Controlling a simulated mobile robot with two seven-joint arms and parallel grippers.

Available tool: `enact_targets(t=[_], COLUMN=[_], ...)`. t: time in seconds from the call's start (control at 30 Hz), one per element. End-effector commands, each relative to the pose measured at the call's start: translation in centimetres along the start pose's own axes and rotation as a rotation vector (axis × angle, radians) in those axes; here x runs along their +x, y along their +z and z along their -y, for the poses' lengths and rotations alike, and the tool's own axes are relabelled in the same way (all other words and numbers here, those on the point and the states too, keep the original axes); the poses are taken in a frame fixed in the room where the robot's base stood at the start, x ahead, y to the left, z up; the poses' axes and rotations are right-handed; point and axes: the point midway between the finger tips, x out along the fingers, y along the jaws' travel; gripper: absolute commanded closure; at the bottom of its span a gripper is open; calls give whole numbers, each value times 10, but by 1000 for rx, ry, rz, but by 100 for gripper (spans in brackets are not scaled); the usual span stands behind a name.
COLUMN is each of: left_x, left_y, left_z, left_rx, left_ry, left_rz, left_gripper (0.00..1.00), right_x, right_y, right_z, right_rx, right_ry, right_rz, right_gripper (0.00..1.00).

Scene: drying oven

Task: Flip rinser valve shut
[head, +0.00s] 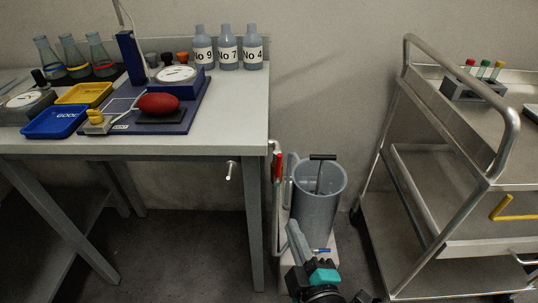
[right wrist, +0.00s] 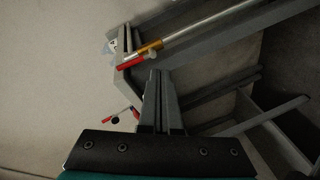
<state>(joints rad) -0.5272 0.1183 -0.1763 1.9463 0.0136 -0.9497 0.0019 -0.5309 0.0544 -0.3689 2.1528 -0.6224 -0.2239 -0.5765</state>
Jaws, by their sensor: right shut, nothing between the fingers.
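A red lever-like handle (head: 278,166) stands upright on slim pipework beside the table's right leg; it looks like the rinser valve, though this is not certain. A tall grey open cylinder (head: 320,200) with a black T-handled rod stands right of it. My right gripper (head: 292,224) is low in front of the cylinder, its fingers pointing up and left, below and apart from the red handle. In the right wrist view the right gripper (right wrist: 159,74) has its fingers together and empty. A red piece (right wrist: 131,62) lies just beyond the fingertips to the left. My left gripper is out of view.
The table (head: 225,130) at left holds bottles, flasks, trays and a scale with a red oval object. A metal cart (head: 470,225) stands at right. A small blue-tipped piece (head: 321,251) is beside my right gripper. Bare floor shows under the table.

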Motion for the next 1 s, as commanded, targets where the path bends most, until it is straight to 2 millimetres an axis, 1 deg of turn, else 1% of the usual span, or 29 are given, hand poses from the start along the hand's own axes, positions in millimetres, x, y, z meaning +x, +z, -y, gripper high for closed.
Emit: enact_targets(t=[0.03, 0.1, 0.2, 0.3, 0.43, 0.77, 0.87, 1.0], left_x=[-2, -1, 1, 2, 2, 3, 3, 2], left_y=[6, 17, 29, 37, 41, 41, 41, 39], left_z=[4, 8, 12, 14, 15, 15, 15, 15], left_rx=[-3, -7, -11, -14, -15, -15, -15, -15], left_ry=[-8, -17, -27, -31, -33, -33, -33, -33], left_rz=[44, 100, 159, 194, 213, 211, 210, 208], left_gripper=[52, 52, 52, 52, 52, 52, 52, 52], right_x=[2, 5, 7, 8, 8, 9, 13, 26], right_y=[-15, -30, -46, -56, -61, -61, -62, -64], right_z=[-11, -18, -24, -26, -26, -26, -26, -28], right_rx=[-91, -212, -343, -422, -462, -462, -462, -462], right_ry=[24, 55, 88, 109, 119, 120, 121, 121], right_rz=[-29, -66, -107, -131, -143, -143, -143, -144], right_gripper=[100, 100, 100, 100, 100, 100, 100, 100])
